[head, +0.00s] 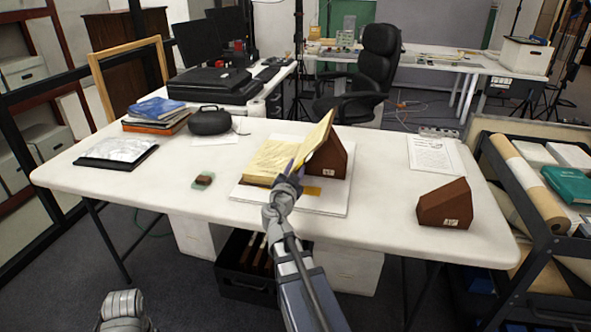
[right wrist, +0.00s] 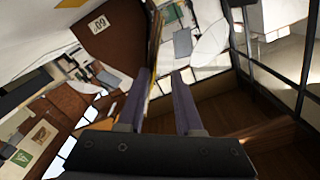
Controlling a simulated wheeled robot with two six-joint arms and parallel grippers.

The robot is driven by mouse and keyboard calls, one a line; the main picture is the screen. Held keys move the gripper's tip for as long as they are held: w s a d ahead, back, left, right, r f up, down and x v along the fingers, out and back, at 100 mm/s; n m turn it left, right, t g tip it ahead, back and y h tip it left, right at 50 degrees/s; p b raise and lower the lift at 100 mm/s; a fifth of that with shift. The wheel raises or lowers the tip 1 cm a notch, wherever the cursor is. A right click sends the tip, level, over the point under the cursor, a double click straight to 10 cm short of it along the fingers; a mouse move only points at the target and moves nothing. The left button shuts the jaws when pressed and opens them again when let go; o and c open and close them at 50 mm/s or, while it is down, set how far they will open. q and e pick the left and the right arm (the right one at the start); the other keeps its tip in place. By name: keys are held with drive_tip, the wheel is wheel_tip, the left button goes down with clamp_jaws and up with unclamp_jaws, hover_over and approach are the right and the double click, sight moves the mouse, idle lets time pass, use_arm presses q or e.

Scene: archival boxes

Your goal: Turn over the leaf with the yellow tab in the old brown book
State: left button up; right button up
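The old book lies open on a white board, its yellowed left page (head: 268,160) flat. A yellowed leaf (head: 318,138) stands up at a slant in the middle, beside a dark brown wedge-shaped block (head: 332,160) with a white label. The block also shows in the right wrist view (right wrist: 112,42). A small yellow patch (head: 312,191) lies by the block's front; I cannot tell if it is the tab. My right gripper (head: 290,172) is at the raised leaf's lower front edge. In the right wrist view its fingers (right wrist: 162,90) are apart, the leaf's thin edge near the left finger.
A second brown block (head: 445,205) and a printed sheet (head: 430,155) lie to the right. A small brown piece on a green pad (head: 203,181), stacked books (head: 157,112) and a dark round case (head: 209,121) lie left. A loaded cart (head: 535,215) stands at the right edge.

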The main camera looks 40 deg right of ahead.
drive_tip(key=shift+r, duration=0.15)
wheel_tip(320, 180, up, 10)
drive_tip(key=p, duration=1)
drive_tip(key=shift+f, duration=0.2)
